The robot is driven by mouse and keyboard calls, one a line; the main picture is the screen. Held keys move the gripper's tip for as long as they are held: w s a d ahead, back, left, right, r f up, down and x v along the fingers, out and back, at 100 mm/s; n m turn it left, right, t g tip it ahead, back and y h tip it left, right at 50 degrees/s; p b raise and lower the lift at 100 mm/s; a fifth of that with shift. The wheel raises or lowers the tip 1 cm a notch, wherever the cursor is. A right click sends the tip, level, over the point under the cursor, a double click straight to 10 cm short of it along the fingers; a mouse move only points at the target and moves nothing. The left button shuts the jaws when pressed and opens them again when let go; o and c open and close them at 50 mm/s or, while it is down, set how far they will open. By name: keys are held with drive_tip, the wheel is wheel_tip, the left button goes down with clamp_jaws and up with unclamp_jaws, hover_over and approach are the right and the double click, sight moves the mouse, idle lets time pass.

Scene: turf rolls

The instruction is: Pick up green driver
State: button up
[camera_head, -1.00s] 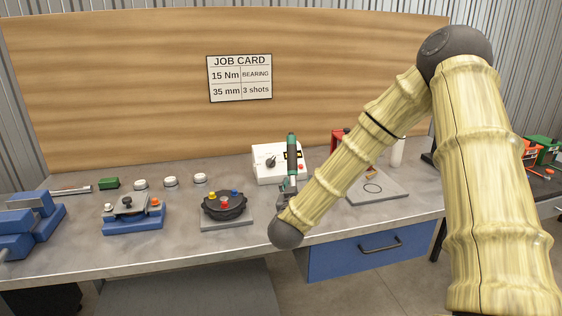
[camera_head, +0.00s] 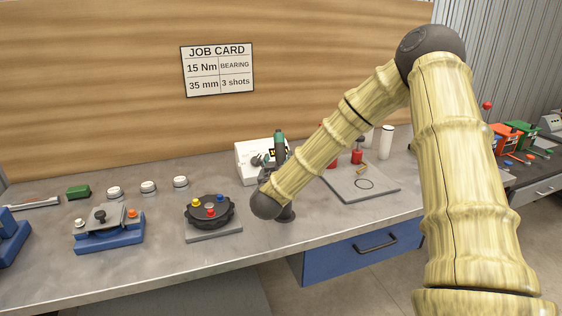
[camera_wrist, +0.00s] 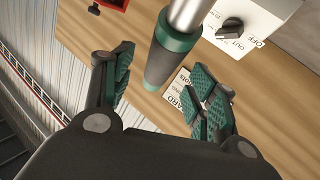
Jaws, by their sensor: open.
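My gripper (camera_wrist: 160,64) is open, with green-padded fingers on either side of the driver's handle. I see a gap at the left finger; whether the right one touches is unclear.
A white control box (camera_head: 250,160) with a knob stands just behind the driver. A black round fixture (camera_head: 210,211) with coloured knobs is to the left. A grey plate (camera_head: 375,188) with red parts is to the right. The bench front between fixtures is clear.

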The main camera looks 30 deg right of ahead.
sight(280, 158)
drive_tip(key=shift+w+d+r+p, duration=0.2)
drive_tip(key=shift+d+p, duration=0.1)
drive_tip(key=shift+d, duration=0.1)
drive_tip(key=shift+f+p+x, duration=0.2)
drive_tip(key=shift+p+x, duration=0.6)
drive_tip(key=shift+x, duration=1.4)
drive_tip(key=shift+w+a, duration=0.1)
drive_tip(key=shift+a, duration=0.05)
clamp_jaws()
